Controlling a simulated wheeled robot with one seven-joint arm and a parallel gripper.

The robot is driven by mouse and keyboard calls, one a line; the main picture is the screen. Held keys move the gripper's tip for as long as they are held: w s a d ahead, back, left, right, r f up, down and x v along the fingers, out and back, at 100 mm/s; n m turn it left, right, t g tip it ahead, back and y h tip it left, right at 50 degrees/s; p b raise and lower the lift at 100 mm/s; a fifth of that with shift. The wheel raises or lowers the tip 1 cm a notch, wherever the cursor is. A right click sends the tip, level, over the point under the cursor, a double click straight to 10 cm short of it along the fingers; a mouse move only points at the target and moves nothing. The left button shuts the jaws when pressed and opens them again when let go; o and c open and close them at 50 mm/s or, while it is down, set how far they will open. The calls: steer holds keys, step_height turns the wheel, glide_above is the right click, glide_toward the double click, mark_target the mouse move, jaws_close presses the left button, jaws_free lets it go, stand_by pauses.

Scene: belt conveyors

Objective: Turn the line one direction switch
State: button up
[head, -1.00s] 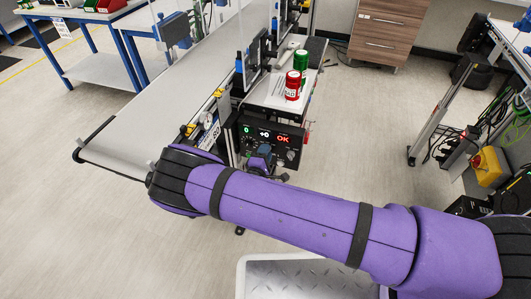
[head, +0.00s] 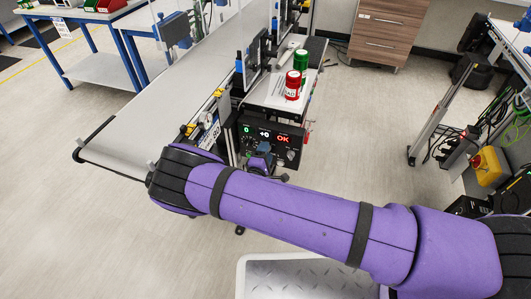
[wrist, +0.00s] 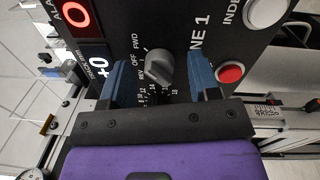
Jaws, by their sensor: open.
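The line one direction switch (wrist: 158,67) is a grey rotary knob on a black panel, marked REV, OFF and FWD, beside the lettering "NE 1" in the wrist view. I cannot tell for certain which mark it points to. My gripper (wrist: 158,62) is open, with one blue finger on each side of the knob; I see gaps and no clear contact. In the head view, my gripper (head: 263,158) is small and dark in front of the control panel (head: 254,131), and the switch cannot be made out.
A second dial with a number scale (wrist: 160,93) sits just below the switch, partly hidden by my gripper. A red button (wrist: 230,74) and a white button (wrist: 266,12) are to the right. The conveyor belt (head: 135,125) runs left of the panel.

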steer(key=v, duration=1)
steer(key=shift+s, duration=0.3)
steer(key=shift+a, duration=0.15)
steer(key=d+r+m+g+h, duration=0.1)
steer(key=d+r+m+g, duration=0.5)
steer(key=r, duration=0.6)
steer(key=d+r+m+g+h, duration=0.1)
steer(key=d+r+m+g, duration=0.3)
steer(key=d+r, duration=0.55)
steer(key=d+r+m+g+h, duration=0.1)
steer(key=d+r+m+g, duration=0.35)
steer(key=r, duration=0.85)
steer(key=s+d+r+g+y, duration=0.3)
steer(key=s+d+r, duration=0.1)
steer(key=d+r, duration=0.4)
steer(key=s+d+r+t+y, duration=0.2)
steer(key=s+r, duration=0.4)
steer(key=s, duration=0.4)
steer(key=s+d+r+m+t+y, duration=0.1)
steer(key=s+d+r+t+y, duration=0.2)
steer(key=s+r, duration=0.4)
steer(key=s+y, duration=0.1)
steer(key=s, duration=0.2)
steer(key=shift+s+r+m, duration=0.1)
steer(key=shift+m, duration=0.15)
